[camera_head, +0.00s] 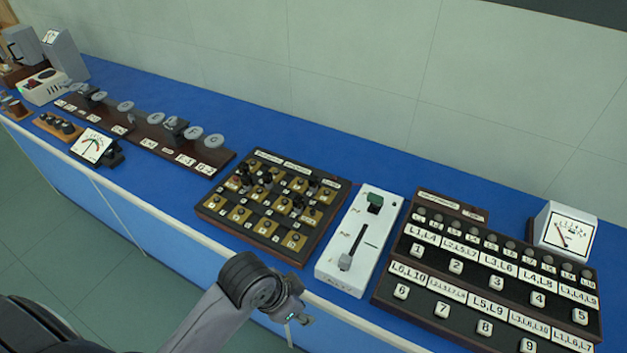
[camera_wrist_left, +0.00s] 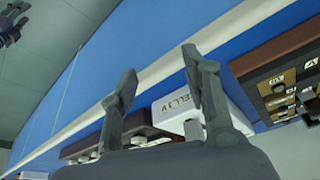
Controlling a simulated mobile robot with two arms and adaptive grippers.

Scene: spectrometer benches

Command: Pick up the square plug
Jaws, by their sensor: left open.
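A dark brown board (camera_head: 282,251) in the middle of the bench carries brass squares with several small dark plugs (camera_head: 267,180); I cannot tell which is the square plug. The board also shows at the right of the left wrist view (camera_wrist_left: 243,69). My left gripper (camera_head: 298,312) is at the bench's front edge, below and in front of the board and white box. In the left wrist view its two fingers (camera_wrist_left: 159,62) are apart with nothing between them.
A white box (camera_head: 331,273) with a dark green block (camera_head: 375,203) and a lever (camera_head: 345,262) stands right of the board. A numbered button panel (camera_head: 386,286) and white meter (camera_head: 567,232) stand farther right. Dial meter (camera_head: 92,146) at left. Blue bench top (camera_head: 160,190) is clear left of the board.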

